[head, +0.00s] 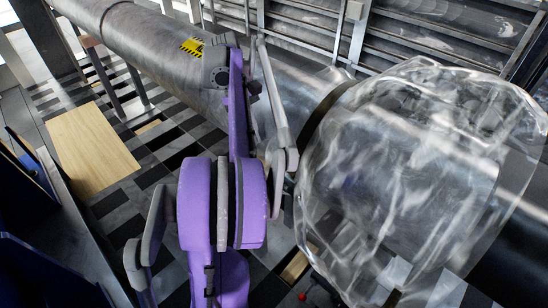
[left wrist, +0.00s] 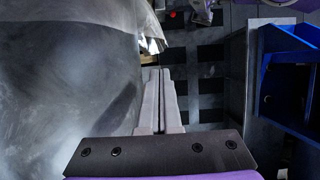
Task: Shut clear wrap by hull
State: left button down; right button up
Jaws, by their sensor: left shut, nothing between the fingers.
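The clear wrap (head: 400,170) is a crinkled see-through sheet bulging around the large grey cylindrical hull (head: 150,45) at the right of the head view. Its lower edge hangs in loose pale flaps. A pale crumpled edge, likely the wrap (left wrist: 151,28), shows beyond my fingertips in the left wrist view. My left gripper (left wrist: 157,72) is shut and empty, its fingers together beside the hull's curved grey side. In the head view it is partly hidden behind my purple arm, left of the wrap; I cannot tell if it touches either. My right gripper is not in view.
A dark metal frame with slats (head: 430,35) stands behind the hull. The floor (head: 165,150) is checkered, with a wooden panel (head: 90,150) at left.

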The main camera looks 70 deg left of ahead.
pick_arm(q)
jog(key=w+d+f, duration=0.2)
jog(key=d+f, duration=0.5)
jog(key=f, duration=0.2)
jog(key=shift+w+d+b, duration=0.2)
jog(key=shift+w+b, duration=0.1)
jog(key=shift+w, duration=0.05)
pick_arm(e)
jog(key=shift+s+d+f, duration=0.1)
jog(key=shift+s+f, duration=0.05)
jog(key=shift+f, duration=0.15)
